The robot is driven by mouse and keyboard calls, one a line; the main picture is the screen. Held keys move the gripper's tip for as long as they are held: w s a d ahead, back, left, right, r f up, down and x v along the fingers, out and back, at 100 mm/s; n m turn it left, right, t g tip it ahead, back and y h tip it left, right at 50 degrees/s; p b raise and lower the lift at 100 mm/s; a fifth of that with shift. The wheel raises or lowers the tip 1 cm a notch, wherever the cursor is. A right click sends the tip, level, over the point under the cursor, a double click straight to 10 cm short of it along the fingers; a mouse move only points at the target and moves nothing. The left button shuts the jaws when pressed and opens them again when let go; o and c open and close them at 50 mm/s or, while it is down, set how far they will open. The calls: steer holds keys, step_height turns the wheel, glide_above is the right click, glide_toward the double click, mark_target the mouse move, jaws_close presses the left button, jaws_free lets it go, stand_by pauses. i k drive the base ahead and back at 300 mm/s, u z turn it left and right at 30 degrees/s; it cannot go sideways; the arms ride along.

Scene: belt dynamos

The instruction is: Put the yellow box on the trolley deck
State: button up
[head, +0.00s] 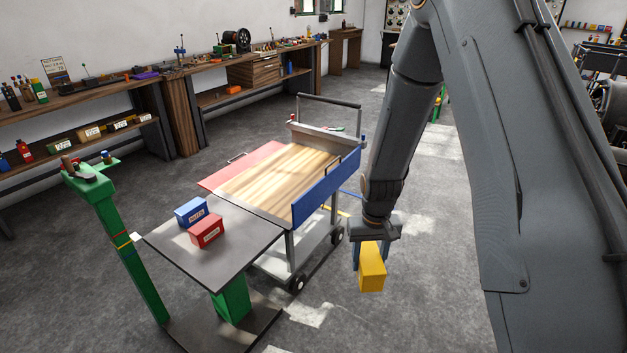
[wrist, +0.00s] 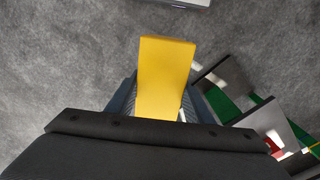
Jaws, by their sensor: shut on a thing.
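The yellow box (head: 372,272) is held in my gripper (head: 371,256), off the floor, to the right of the trolley in the head view. In the wrist view the yellow box (wrist: 165,72) sits between the two fingers of my gripper (wrist: 158,100). The trolley deck (head: 278,172) is a bare light wooden surface. A blue side panel (head: 325,186) stands up along its right edge, and a red panel (head: 240,165) lies out flat at its left.
A dark table on a green post (head: 215,245) stands in front of the trolley, carrying a blue box (head: 191,211) and a red box (head: 207,231). A green stand (head: 120,220) is at left. Workbenches (head: 175,80) line the wall. Floor right of the trolley is open.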

mark_target(303, 175)
steer(key=z, duration=0.55)
steer(key=i, duration=1)
steer(key=z, duration=0.4)
steer(key=i, duration=1.15)
steer(key=u, duration=1)
steer(key=i, duration=0.65)
steer(key=u, duration=1.05)
steer(key=i, duration=0.3)
steer(key=u, duration=0.25)
